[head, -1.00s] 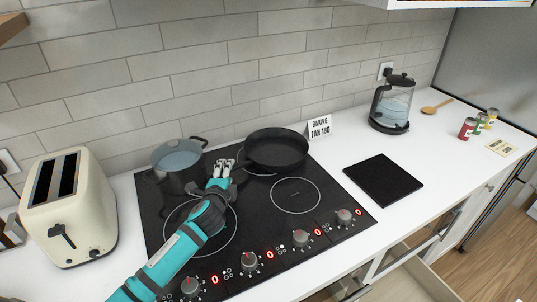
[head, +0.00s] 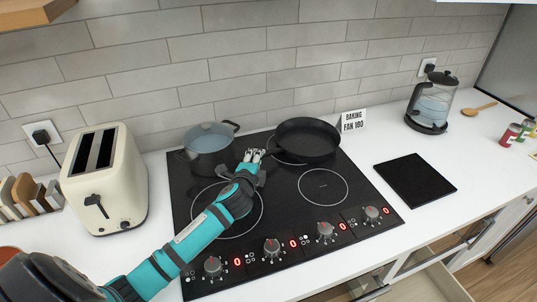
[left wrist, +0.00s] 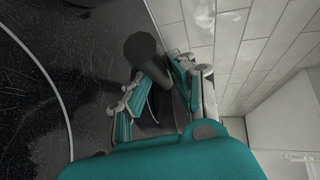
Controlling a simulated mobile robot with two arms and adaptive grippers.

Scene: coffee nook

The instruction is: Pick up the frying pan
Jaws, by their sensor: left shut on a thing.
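The black frying pan (head: 308,138) sits on the back right of the black hob (head: 325,187), its handle side toward the left. My left gripper (head: 254,156) is at the pan's left, shut on its handle. In the left wrist view the dark handle (left wrist: 143,48) lies between the fingers of the left gripper (left wrist: 155,82). The pan appears level and still on the hob; whether any gap is under it I cannot tell. My right gripper is in neither view.
A dark pot with a lid (head: 209,143) stands close behind and left of my gripper. A cream toaster (head: 104,182) is at the left, a kettle (head: 432,103) at the right. A black board (head: 415,180) lies right of the hob.

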